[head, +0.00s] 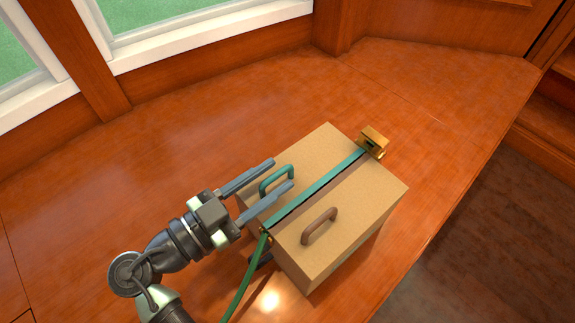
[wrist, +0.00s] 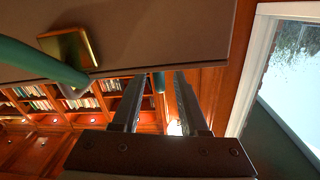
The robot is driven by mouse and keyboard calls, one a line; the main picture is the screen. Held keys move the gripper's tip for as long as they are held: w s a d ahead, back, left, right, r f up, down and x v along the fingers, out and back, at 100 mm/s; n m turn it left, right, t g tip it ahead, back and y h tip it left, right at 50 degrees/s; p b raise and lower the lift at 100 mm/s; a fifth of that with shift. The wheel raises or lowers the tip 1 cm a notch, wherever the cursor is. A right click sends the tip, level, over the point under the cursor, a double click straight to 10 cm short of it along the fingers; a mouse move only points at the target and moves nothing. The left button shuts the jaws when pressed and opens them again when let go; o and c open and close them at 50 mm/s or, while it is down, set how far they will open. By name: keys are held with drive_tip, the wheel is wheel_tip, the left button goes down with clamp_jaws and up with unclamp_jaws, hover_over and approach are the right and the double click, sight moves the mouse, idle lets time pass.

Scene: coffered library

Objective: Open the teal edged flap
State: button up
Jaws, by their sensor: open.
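A tan box stands on the wooden surface, its two top flaps lying flat. The teal edged flap (head: 318,141) is the left one, with a teal strip (head: 318,190) along the middle seam and a teal handle (head: 288,170). My gripper (head: 282,174) is open, its two fingers reaching over this flap with the handle between or just below them; I cannot tell whether they touch it. In the wrist view, a small teal piece (wrist: 158,82) shows between the open fingers (wrist: 156,84). The right flap (head: 365,190) has a brown handle (head: 319,226).
A brass fitting (head: 373,141) sits at the far end of the seam. A green hose (head: 245,278) runs down from the near end. The wooden surface (head: 170,150) is clear behind and left of the box, and its edge drops off at right.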

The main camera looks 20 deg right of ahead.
sight(286, 169)
drive_tip(key=shift+x, duration=2)
clamp_jaws()
drive_tip(key=shift+a, duration=0.1)
